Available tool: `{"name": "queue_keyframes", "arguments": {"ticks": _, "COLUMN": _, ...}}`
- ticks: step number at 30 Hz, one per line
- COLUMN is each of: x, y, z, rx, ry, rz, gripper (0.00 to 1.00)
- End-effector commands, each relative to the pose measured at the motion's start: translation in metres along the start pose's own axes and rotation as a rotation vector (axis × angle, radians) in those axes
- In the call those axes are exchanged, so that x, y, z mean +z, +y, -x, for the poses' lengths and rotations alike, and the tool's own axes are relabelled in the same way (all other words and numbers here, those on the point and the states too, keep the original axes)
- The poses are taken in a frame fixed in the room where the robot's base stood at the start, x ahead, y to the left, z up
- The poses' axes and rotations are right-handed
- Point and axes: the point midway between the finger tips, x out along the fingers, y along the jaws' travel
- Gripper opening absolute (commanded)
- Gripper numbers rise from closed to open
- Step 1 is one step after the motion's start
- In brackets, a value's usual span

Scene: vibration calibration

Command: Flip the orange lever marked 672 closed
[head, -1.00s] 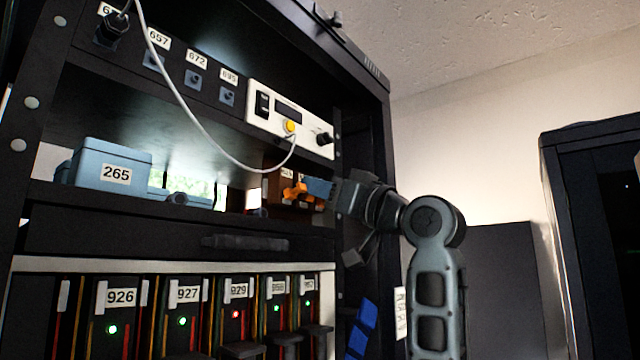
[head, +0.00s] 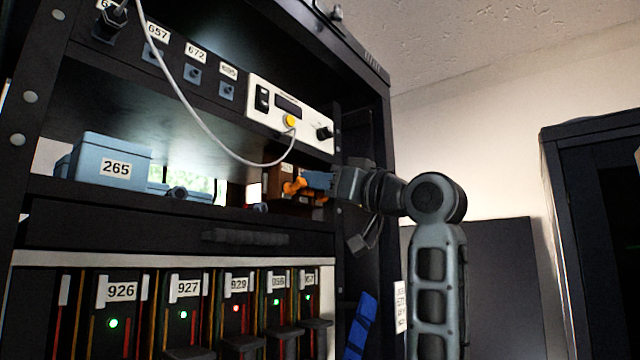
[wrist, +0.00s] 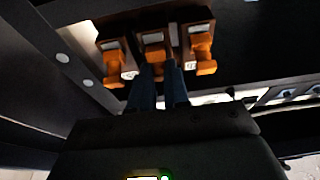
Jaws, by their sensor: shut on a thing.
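In the wrist view I see the left lever (wrist: 113,66), the middle lever (wrist: 154,52) and the right lever (wrist: 203,58). My gripper (wrist: 160,70) has its two blue fingers at the middle lever and is shut on it. In the head view, my gripper (head: 312,181) reaches in from the right, and one orange lever (head: 293,187) shows beyond the fingertips. I cannot read the number on any lever.
A white panel (head: 262,120) with a yellow knob is above, and a pale cable (head: 205,130) hangs from it. The label 672 (head: 195,53) marks a blue socket on the upper row. A blue box (head: 95,165) stands left. The rack's post (head: 345,230) is close to my arm.

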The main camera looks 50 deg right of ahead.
Motion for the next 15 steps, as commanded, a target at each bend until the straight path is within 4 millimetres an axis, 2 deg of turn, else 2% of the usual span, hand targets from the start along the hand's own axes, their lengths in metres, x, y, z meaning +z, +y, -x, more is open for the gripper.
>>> {"name": "queue_keyframes", "arguments": {"ticks": 7, "x": -0.0054, "y": -0.0001, "z": -0.0051, "rx": 0.000, "ry": -0.179, "rz": 0.001, "gripper": 0.00}}
{"name": "queue_keyframes", "arguments": {"ticks": 15, "x": -0.0053, "y": 0.0000, "z": -0.0061, "rx": 0.001, "ry": -0.237, "rz": 0.000, "gripper": 0.00}}
